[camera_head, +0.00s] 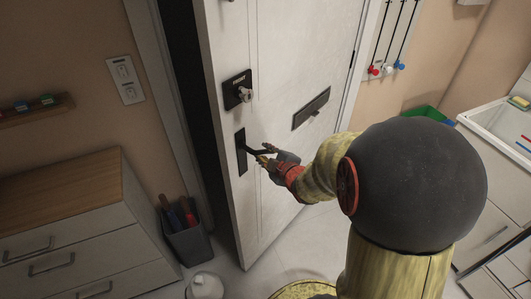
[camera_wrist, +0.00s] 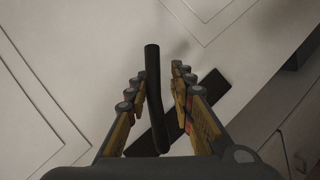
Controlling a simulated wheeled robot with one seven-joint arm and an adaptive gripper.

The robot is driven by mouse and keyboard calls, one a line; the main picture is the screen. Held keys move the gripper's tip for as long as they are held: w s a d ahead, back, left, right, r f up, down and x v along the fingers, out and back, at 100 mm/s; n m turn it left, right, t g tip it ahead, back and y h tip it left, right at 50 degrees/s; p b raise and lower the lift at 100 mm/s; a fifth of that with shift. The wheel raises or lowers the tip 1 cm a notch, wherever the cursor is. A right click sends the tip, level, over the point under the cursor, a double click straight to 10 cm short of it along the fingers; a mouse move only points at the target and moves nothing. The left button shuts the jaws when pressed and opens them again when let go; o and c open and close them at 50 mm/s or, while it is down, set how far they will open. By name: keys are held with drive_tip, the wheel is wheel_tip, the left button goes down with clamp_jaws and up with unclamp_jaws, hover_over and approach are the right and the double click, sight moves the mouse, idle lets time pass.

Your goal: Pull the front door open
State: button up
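The white front door (camera_head: 285,60) stands ajar, with a dark gap along its left edge in the head view. Its black lever handle (camera_head: 258,151) sits on a dark plate (camera_head: 241,152) below a lock with a knob (camera_head: 238,90). My gripper (camera_head: 265,157) is at the lever. In the wrist view, the black handle (camera_wrist: 153,90) runs between my gripper's fingers (camera_wrist: 158,74). The fingers are apart, with a gap on each side of the handle. The door panel (camera_wrist: 90,40) fills the background.
A drawer cabinet (camera_head: 80,225) and a dark bin with umbrella-like handles (camera_head: 188,243) stand left of the door. A white container (camera_head: 204,286) is on the floor near the door's bottom. A sink (camera_head: 500,125) is at the right. A mail slot (camera_head: 311,108) is on the door.

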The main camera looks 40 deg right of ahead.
drive_tip(key=shift+o, duration=1)
drive_tip(key=shift+f, duration=0.1)
drive_tip(key=v, duration=1.2)
